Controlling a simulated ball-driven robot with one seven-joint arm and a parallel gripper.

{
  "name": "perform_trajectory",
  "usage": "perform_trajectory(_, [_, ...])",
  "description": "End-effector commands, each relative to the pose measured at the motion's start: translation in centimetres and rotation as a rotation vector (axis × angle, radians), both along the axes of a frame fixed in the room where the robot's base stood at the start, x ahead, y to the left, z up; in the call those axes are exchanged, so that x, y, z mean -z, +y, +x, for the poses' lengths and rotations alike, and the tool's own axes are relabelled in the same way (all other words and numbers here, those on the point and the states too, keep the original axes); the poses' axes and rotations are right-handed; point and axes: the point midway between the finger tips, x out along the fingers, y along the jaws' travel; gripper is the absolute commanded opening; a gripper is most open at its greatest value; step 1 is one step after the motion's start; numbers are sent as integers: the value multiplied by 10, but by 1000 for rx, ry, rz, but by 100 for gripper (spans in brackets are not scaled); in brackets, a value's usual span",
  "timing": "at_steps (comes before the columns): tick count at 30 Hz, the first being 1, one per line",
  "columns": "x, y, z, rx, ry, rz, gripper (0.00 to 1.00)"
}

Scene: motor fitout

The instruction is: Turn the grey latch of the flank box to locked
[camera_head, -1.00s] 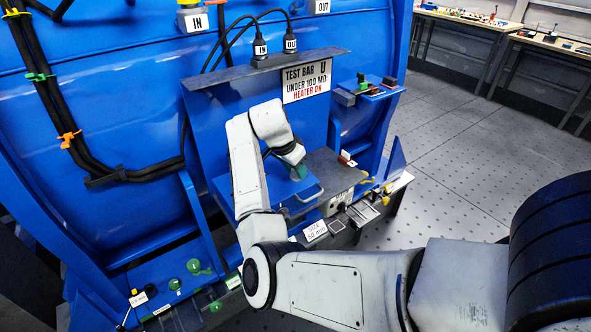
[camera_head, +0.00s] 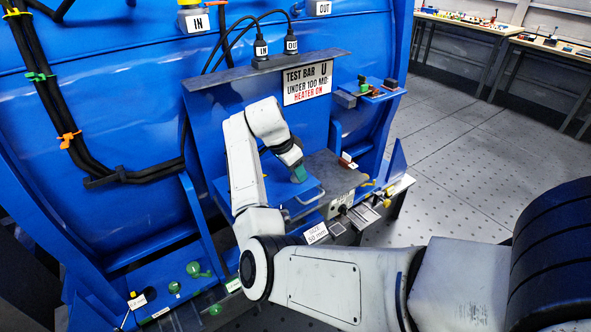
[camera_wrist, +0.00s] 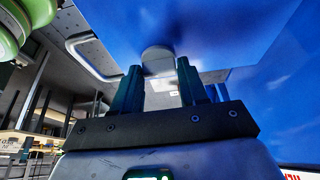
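In the wrist view, a light grey rounded piece (camera_wrist: 157,57), which looks like the grey latch, stands out from a blue panel (camera_wrist: 235,40). My gripper (camera_wrist: 160,72) has its two dark fingers apart, with the grey piece at the gap between their tips. I cannot tell whether they touch it. In the head view my gripper (camera_head: 299,174) is at the blue box front (camera_head: 275,185), above a pale bar handle (camera_head: 308,197). The latch is hidden there by my wrist, and its locked or unlocked position cannot be read.
A grey shelf (camera_head: 335,172) lies just right of my gripper. A grey ledge (camera_head: 265,66) and the test bar sign (camera_head: 307,83) are above. Green knobs (camera_head: 193,268) sit at lower left. Open floor (camera_head: 450,150) lies right, with workbenches (camera_head: 470,24) behind.

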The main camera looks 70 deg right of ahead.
Motion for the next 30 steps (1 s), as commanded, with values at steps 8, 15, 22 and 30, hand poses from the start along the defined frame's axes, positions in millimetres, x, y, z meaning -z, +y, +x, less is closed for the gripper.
perform_trajectory(8, [0,0,0,0,1,-1,66])
perform_trajectory(15, [-2,0,0,0,1,-1,66])
perform_trajectory(22, [-30,10,7,-2,-2,-4,66])
perform_trajectory(30, [-76,27,17,-1,-2,-1,66])
